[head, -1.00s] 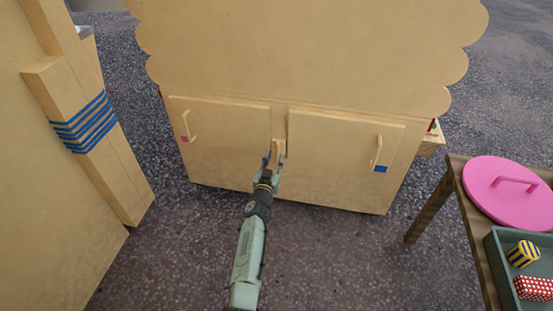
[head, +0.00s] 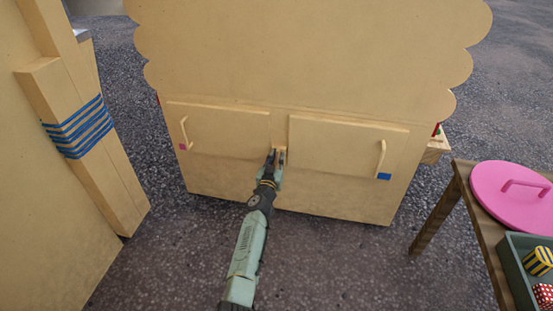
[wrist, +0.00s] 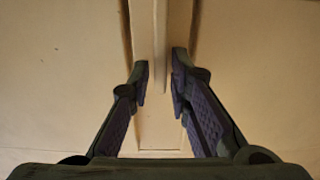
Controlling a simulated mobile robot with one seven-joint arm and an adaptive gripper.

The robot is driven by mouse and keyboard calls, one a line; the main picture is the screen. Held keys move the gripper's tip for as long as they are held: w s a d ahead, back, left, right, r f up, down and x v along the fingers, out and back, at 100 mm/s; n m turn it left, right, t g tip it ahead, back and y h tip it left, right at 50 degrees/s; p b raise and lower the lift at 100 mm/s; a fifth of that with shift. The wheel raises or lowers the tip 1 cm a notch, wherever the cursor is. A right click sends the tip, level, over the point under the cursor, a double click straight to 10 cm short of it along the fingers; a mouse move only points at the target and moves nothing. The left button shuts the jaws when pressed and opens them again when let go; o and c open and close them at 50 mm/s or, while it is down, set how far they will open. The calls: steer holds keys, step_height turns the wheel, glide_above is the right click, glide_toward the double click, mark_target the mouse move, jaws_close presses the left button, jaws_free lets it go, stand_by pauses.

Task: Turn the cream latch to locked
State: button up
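The cream latch (wrist: 160,60) shows in the wrist view as a narrow upright bar on the cream strip between two doors. It is nearly the same colour as the cabinet. In the head view the latch (head: 281,149) is mostly hidden by my gripper. My gripper (head: 274,156) is at the gap between the doors, low on the cabinet front. In the wrist view its two fingers (wrist: 160,78) stand either side of the bar, partly closed, with a small gap between them. I see no clear contact with the bar.
The left door (head: 220,128) and right door (head: 340,145) have protruding handles, with pink and blue patches. A wooden post with blue cord (head: 78,128) stands left. A table at right carries a pink lid (head: 505,200) and a grey tray (head: 515,265). Floor before the cabinet is clear.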

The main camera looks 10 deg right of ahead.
jaws_close()
steer(key=shift+d+m, duration=0.1)
steer(key=shift+m, duration=0.2)
steer(key=shift+s+d+f+m+b, duration=0.2)
steer(key=shift+d+f+m+b, duration=0.3)
steer(key=shift+m, duration=2.4)
steer(key=shift+s+d+f+m+b, duration=0.15)
steer(key=shift+d+f+m+b, duration=0.35)
steer(key=shift+m, duration=2.4)
steer(key=shift+s+d+f+m+b, duration=0.2)
steer(key=shift+d+f+m+b, duration=0.3)
steer(key=shift+m, duration=2.4)
steer(key=shift+f, duration=0.2)
steer(key=shift+o, duration=1.8)
jaws_free()
